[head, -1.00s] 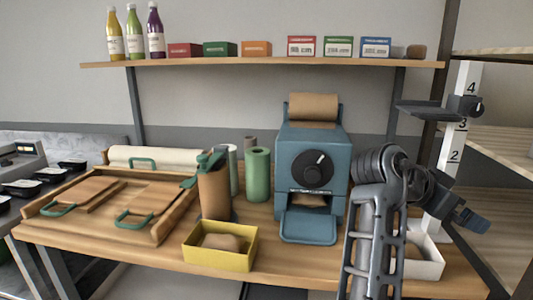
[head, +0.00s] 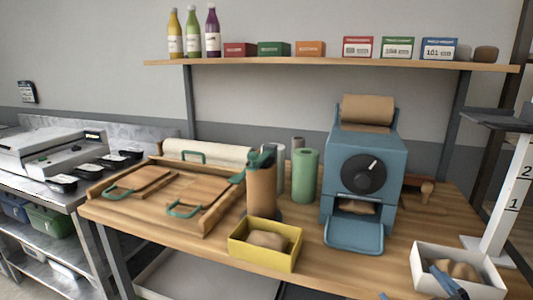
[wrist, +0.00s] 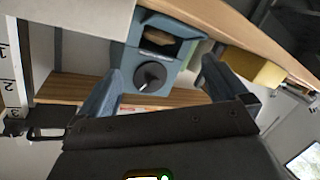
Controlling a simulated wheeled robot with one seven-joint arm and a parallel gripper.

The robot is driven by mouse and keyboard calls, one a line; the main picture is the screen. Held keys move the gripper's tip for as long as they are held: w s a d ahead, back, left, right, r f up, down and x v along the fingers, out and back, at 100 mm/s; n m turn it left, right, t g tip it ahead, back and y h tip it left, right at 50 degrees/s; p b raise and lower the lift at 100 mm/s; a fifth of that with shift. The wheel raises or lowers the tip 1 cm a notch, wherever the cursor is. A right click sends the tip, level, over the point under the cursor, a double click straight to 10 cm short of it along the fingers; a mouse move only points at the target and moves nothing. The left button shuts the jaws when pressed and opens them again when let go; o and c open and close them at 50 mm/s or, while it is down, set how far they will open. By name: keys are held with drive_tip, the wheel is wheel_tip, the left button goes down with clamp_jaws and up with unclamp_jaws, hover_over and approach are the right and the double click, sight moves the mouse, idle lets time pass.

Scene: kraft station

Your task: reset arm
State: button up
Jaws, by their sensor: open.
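My gripper (wrist: 163,65) is open and empty in the wrist view, its two blue-grey fingers spread apart. The blue dispenser (wrist: 160,52) with its round dial appears upside down beyond the fingers. In the head view only the tips of my gripper (head: 408,281) show at the bottom right edge, one overlapping the white box (head: 424,262) in the picture. The rest of my arm is out of the head view. I cannot tell the exact height of the fingers above the table.
The blue dispenser (head: 364,215) stands on the wooden table, with a yellow box (head: 264,257) to its left. Green and brown rolls (head: 305,175) stand behind. A white numbered post (head: 505,190) rises at right. A shelf (head: 330,64) with bottles and boxes runs above.

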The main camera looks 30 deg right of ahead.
drive_tip(key=s+a+f+t+y, duration=0.1)
drive_tip(key=s+a+y, duration=0.7)
drive_tip(key=s+a, duration=0.9)
drive_tip(key=a, duration=0.3)
drive_tip(key=shift+s+a+f+n+t+y, duration=0.25)
drive_tip(key=shift+s+a+n+t+y, duration=0.05)
drive_tip(key=shift+s+a, duration=0.1)
